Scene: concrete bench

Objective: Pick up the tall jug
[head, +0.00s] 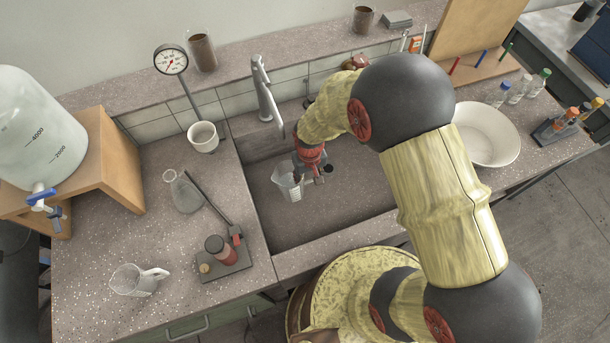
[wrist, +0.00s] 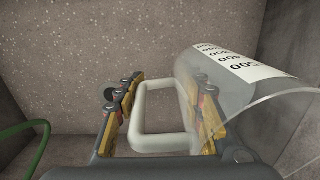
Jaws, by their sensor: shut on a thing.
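A clear jug (head: 290,184) with a white printed scale is in the sink, at the left side of my gripper (head: 318,172). In the wrist view the jug (wrist: 236,92) lies across the right side, its pale handle (wrist: 150,112) toward the middle. My gripper (wrist: 165,108) has its fingers on either side of the handle, the right finger close against the jug wall, and is shut on it. The jug's base is hidden, and I cannot tell whether it touches the sink floor. A second clear jug (head: 135,281) with a handle stands on the left bench.
The sink (head: 335,215) has raised walls around the jug. The tap (head: 266,95) stands behind it. A white basin (head: 487,135) is to the right.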

